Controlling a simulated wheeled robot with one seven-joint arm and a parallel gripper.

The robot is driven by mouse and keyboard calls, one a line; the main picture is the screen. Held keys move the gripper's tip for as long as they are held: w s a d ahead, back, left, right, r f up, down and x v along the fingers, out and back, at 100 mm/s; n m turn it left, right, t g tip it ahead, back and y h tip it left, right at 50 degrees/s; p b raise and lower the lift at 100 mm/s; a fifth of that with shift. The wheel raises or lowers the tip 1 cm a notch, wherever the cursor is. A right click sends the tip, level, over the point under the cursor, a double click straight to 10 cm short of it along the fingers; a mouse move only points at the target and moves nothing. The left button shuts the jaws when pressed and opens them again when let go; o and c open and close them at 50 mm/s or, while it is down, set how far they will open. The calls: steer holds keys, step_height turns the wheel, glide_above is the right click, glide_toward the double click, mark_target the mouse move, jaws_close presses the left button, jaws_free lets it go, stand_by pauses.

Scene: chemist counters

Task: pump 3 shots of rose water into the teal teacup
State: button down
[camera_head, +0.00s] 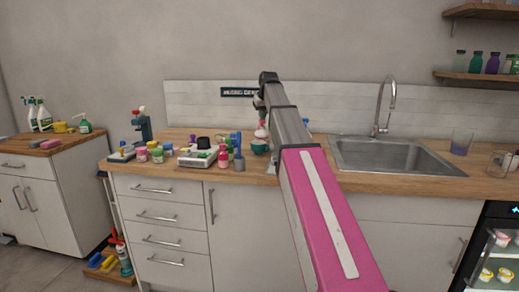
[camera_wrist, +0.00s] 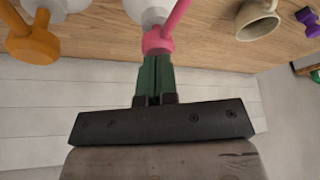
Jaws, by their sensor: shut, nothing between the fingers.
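A teal teacup (camera_head: 259,147) sits on the wooden counter just below my arm's end in the head view; the wrist view does not show it. A white bottle with a pink pump head (camera_wrist: 158,42) stands right at my fingertips in the wrist view. A white bottle with a reddish top (camera_head: 261,131) shows behind the cup in the head view. My gripper (camera_wrist: 156,62) is shut and empty, its green fingertips at the pink pump head; I cannot tell if they touch. No label is readable, so which bottle holds rose water is unclear.
An orange pump (camera_wrist: 33,42) stands to the left in the wrist view, with a cream mug (camera_wrist: 258,22) and a purple item (camera_wrist: 308,20) to the right.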

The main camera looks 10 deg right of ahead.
steer(key=shift+r, duration=1.45)
steer(key=shift+f, duration=0.3)
steer(key=shift+f, duration=1.1)
steer(key=shift+r, duration=1.4)
steer(key=shift+r, duration=0.1)
step_height(320, 180, up, 6)
steer(key=shift+f, duration=0.1)
